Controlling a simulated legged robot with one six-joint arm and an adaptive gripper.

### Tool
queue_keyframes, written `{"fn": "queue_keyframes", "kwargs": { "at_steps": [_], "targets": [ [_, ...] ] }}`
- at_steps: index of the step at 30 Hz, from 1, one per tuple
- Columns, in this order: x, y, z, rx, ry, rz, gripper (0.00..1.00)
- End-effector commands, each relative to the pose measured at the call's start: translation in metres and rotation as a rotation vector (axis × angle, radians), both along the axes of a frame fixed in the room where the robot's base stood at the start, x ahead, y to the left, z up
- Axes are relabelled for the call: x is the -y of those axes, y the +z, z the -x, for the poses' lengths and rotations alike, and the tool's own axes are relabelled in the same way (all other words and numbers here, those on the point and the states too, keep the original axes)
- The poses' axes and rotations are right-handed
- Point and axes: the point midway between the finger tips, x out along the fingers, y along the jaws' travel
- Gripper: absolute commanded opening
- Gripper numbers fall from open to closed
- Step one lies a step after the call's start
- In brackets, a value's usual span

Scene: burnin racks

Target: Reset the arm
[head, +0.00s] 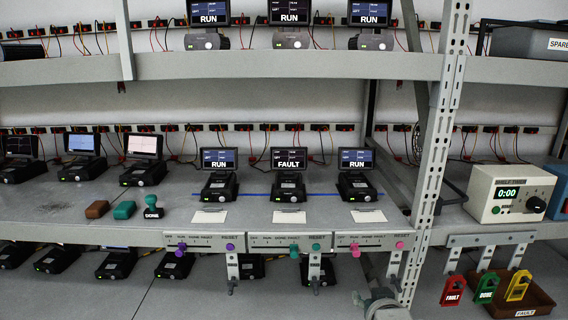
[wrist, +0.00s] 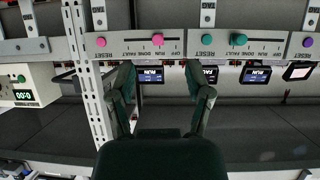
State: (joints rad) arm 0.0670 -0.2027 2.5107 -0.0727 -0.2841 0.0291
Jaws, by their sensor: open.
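My gripper (wrist: 160,78) shows in the wrist view as two dark green fingers spread wide apart, with nothing between them. Its dark palm fills the bottom middle of that view. The wrist picture looks upside down, with the labels inverted. The fingers are in front of the switch panels with pink (wrist: 242,39) and teal (wrist: 207,38) knobs. I cannot tell whether they touch anything.
Metal racks hold several small units with screens; the middle shelf's middle unit (head: 289,187) reads FAULT. A perforated upright (head: 436,150) stands right of centre. A timer box (head: 510,193) reads 0:00. A brown tray (head: 540,304) and hanging coloured tags (head: 486,289) are lower right.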

Motion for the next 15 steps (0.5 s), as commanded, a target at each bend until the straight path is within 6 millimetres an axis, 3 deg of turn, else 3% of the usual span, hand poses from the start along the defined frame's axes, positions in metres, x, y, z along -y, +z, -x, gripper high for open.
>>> {"fn": "queue_keyframes", "kwargs": {
  "at_steps": [8, 15],
  "targets": [
    [-0.01, 0.018, 0.07, -0.257, -0.005, -0.011, 0.65],
    [-0.02, 0.028, 0.146, -0.483, 0.008, -0.028, 0.65]
  ]
}}
